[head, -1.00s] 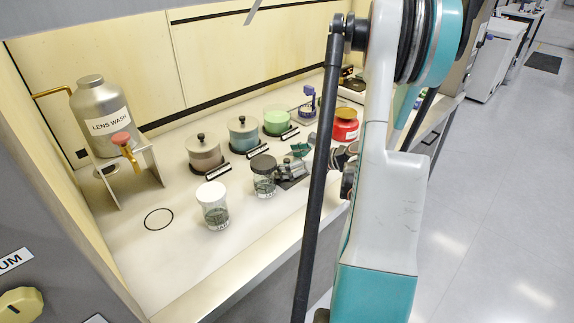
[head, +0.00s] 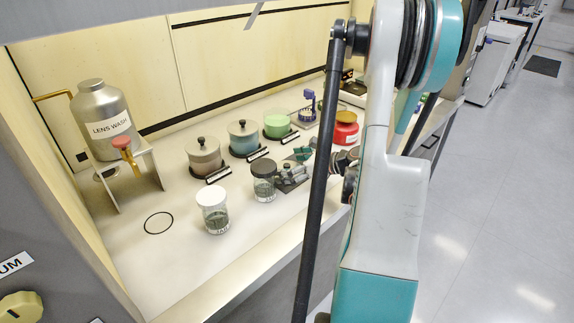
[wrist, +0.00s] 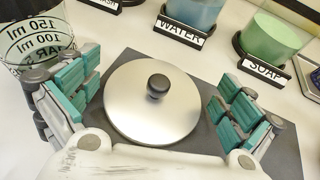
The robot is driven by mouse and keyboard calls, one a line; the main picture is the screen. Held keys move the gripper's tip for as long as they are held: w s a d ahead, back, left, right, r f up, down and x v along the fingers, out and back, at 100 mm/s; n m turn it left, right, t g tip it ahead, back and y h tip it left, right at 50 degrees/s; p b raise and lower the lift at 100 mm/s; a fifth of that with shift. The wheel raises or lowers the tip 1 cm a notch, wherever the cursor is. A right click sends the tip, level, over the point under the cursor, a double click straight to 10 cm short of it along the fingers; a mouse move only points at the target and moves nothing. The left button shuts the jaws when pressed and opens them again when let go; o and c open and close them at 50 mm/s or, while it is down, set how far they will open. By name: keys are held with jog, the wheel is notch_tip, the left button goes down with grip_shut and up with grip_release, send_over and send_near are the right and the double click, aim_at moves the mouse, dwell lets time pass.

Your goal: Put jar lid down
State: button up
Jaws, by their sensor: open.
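The jar lid (wrist: 150,112) is a round silver disc with a black knob, seen from above in the wrist view. It appears to lie flat on a dark grey mat (wrist: 285,150). My gripper (wrist: 155,92) is open, with its teal-padded fingers apart on the left and right of the lid. A gap shows between each finger and the rim. In the head view my gripper (head: 296,164) is small beside the mat (head: 289,187), and the lid cannot be made out there. The green SOAP jar (wrist: 270,38) shows no lid.
A blue WATER jar (wrist: 192,14) stands behind the mat. A clear graduated jar (wrist: 33,38) stands close to the left finger. In the head view, a white-lidded jar (head: 213,212), a lens wash tank (head: 103,118) and a red container (head: 346,133) stand on the bench.

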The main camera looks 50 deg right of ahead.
jog(key=p+v, duration=0.2)
jog(key=v, duration=0.9)
jog(key=shift+s+p, duration=0.3)
jog(key=shift+p, duration=0.1)
